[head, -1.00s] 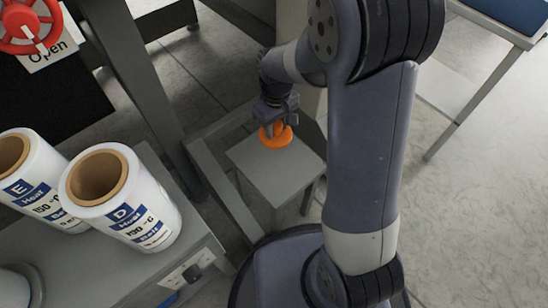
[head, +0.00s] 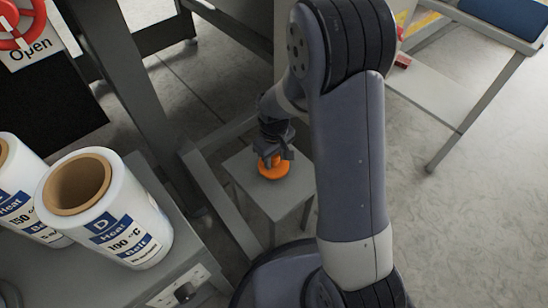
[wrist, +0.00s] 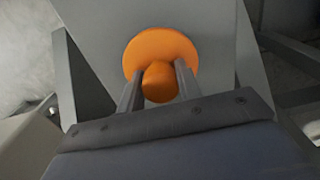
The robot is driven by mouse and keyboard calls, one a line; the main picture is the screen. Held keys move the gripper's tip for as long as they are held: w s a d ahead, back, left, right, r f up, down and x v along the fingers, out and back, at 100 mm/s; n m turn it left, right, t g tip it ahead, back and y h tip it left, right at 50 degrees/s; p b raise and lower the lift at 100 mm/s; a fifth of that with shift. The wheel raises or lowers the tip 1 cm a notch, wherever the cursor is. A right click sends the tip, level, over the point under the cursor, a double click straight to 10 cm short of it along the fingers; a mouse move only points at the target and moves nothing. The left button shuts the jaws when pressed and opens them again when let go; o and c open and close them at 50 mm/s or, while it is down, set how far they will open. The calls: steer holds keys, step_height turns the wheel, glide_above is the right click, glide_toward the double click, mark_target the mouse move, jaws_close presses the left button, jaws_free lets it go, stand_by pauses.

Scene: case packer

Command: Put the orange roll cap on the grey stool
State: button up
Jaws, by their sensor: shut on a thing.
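The orange roll cap (head: 273,168) is a round disc with a knob. The grey stool (head: 290,190) has a flat square top, directly under the cap. The cap looks at or very near the top; I cannot tell whether it touches.
White film rolls with brown cores (head: 105,205) stand on a grey bench (head: 190,262) at the left. A grey machine frame (head: 215,190) runs close beside the stool. The floor at the right is clear.

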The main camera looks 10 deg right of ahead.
steer(key=shift+f, duration=0.2)
steer(key=o, duration=1.1)
steer(key=shift+r, duration=0.1)
step_height(320, 180, up, 12)
steer(key=p, duration=0.4)
steer(key=shift+r, duration=0.15)
